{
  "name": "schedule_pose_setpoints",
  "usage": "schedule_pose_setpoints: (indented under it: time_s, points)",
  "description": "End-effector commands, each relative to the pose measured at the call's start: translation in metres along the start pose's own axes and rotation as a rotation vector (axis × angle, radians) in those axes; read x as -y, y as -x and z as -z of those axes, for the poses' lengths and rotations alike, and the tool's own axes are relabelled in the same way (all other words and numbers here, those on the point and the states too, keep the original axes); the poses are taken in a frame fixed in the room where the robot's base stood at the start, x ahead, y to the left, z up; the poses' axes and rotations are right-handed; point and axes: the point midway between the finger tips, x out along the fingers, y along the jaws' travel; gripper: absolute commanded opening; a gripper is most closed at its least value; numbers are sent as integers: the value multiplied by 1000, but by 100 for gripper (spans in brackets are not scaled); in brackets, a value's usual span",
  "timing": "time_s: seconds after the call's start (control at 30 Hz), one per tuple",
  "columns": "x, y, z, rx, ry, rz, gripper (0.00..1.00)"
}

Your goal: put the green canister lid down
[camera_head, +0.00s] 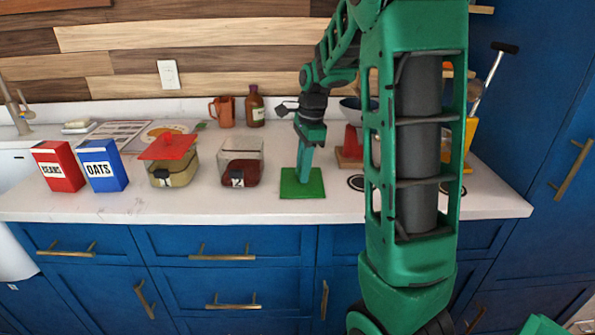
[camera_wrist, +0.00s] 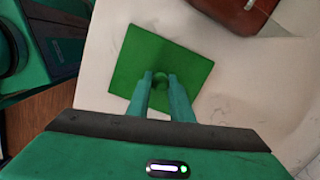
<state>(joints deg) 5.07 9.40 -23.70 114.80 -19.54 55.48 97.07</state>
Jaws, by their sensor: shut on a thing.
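The green canister lid (camera_head: 302,189) is a flat square with a small round knob, near the front of the white counter, right of the canister marked 2 (camera_head: 241,163). It also shows in the wrist view (camera_wrist: 185,50). My gripper (camera_head: 303,175) points down over the lid and is shut on its knob (camera_wrist: 160,78). The lid looks level and at or very close to the counter surface; I cannot tell whether it touches. Canister 2 has dark red contents and no lid on it. The canister marked 1 (camera_head: 174,172) has a red lid (camera_head: 168,146) resting tilted on top.
A red box (camera_head: 58,166) and a blue OATS box (camera_head: 102,165) stand at the left. An orange mug (camera_head: 222,111) and a brown bottle (camera_head: 255,108) stand at the back. A red object on a wooden base (camera_head: 350,152) is right of my gripper. The counter front near the lid is clear.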

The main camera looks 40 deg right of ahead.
Motion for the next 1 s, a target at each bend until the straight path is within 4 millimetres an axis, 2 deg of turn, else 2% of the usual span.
schedule_pose_setpoints:
  time_s: [0.23,0.27,0.3,0.33,0.6,0.73,0.87,1.0]
  points:
    - [0,-2,0,0,-1,0,0]
    - [0,-1,0,0,0,0,27]
    - [0,-1,0,0,0,0,36]
    - [0,-1,0,0,0,0,38]
    - [0,-1,0,0,0,0,38]
    - [0,6,0,0,0,1,38]
    - [1,25,0,0,0,4,38]
    - [1,54,-1,0,1,4,38]
